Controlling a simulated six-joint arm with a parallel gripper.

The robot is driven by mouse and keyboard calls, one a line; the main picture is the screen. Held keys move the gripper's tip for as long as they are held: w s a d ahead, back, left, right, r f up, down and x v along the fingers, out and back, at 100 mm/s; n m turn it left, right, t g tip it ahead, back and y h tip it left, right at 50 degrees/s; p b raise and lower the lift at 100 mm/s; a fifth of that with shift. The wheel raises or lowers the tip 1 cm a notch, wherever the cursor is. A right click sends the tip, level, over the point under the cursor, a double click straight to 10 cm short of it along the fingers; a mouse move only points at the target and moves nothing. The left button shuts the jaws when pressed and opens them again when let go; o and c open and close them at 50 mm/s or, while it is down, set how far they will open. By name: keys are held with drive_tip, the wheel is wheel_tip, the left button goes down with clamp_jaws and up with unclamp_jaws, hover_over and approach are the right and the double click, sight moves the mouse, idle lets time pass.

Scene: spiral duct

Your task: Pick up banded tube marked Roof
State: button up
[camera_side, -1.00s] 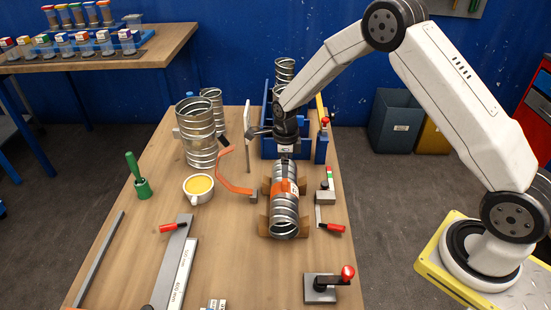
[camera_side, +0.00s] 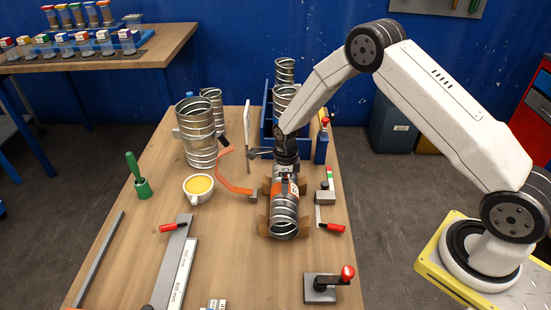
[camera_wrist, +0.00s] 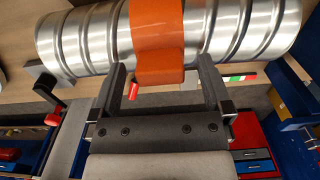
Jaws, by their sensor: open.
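A ribbed metal tube with an orange band (camera_side: 284,212) lies on its side in a brown cradle (camera_side: 265,225) at the front middle of the bench. In the wrist view the orange band (camera_wrist: 158,35) wraps the middle of the tube (camera_wrist: 85,42). I cannot read any Roof marking. My gripper (camera_side: 285,172) is pointed down over the tube's far half and hides part of it. In the wrist view my gripper (camera_wrist: 162,66) is open, its two fingers apart on either side of the orange band at the tube's near edge. I cannot tell whether they touch it.
Upright ribbed tubes (camera_side: 198,140) stand at the left, with more in a blue rack (camera_side: 266,125) behind my gripper. A loose orange strap (camera_side: 230,183), a cup (camera_side: 198,188) and a green-handled tool (camera_side: 141,182) lie left. Red-handled clamps (camera_side: 322,290) stand right and in front.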

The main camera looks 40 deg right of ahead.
drive_tip(key=shift+f, duration=0.4)
clamp_jaws()
idle(0.4)
